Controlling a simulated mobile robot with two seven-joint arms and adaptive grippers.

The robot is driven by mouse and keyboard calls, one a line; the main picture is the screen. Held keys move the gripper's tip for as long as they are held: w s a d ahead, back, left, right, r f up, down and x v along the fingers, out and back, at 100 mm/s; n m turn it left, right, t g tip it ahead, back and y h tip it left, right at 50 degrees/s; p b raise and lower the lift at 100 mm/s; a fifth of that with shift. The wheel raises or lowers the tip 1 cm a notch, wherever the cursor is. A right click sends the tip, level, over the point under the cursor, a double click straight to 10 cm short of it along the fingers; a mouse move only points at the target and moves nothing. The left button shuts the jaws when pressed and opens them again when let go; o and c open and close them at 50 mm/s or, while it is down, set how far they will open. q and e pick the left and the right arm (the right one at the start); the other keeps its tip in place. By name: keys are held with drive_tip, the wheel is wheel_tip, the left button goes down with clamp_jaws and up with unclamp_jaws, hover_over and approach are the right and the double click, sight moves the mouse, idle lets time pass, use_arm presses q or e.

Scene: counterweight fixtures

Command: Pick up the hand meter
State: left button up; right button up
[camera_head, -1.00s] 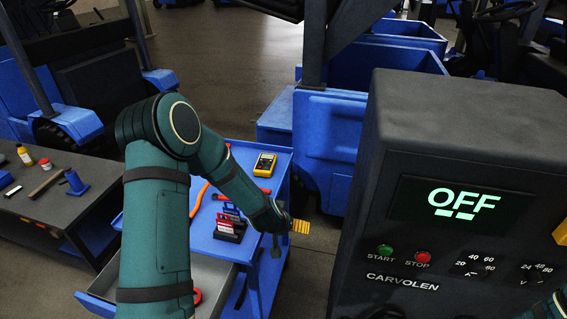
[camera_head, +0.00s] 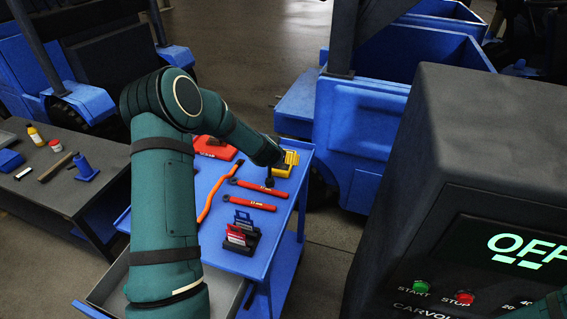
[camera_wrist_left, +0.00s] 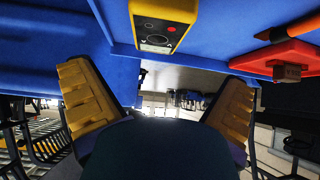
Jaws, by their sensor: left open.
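The yellow hand meter (camera_head: 281,171) lies near the far right end of the blue cart's top, partly hidden by my left gripper in the head view. In the left wrist view the meter (camera_wrist_left: 163,22) is at top centre, with a dark face and a red button. My left gripper (camera_head: 289,158) is at the meter in the head view. In the wrist view the left gripper (camera_wrist_left: 158,100) is open, its yellow-padded fingers wide apart with nothing between them. The meter appears beyond the fingertips; contact is not visible. My right gripper is out of view.
The blue cart (camera_head: 226,258) also carries red-handled tools (camera_head: 250,200), a red case (camera_head: 216,148), an orange tool (camera_head: 212,196) and small red and blue items (camera_head: 241,232). A dark console (camera_head: 480,170) reading OFF stands right. A dark bench (camera_head: 50,190) stands left.

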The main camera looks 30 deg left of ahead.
use_arm(q)
drive_tip(key=x, duration=0.9)
drive_tip(key=shift+w+d+f+b, duration=0.15)
drive_tip(key=shift+w+f+b, duration=0.1)
drive_tip(key=shift+f+b, duration=0.1)
drive_tip(key=c, duration=1.2)
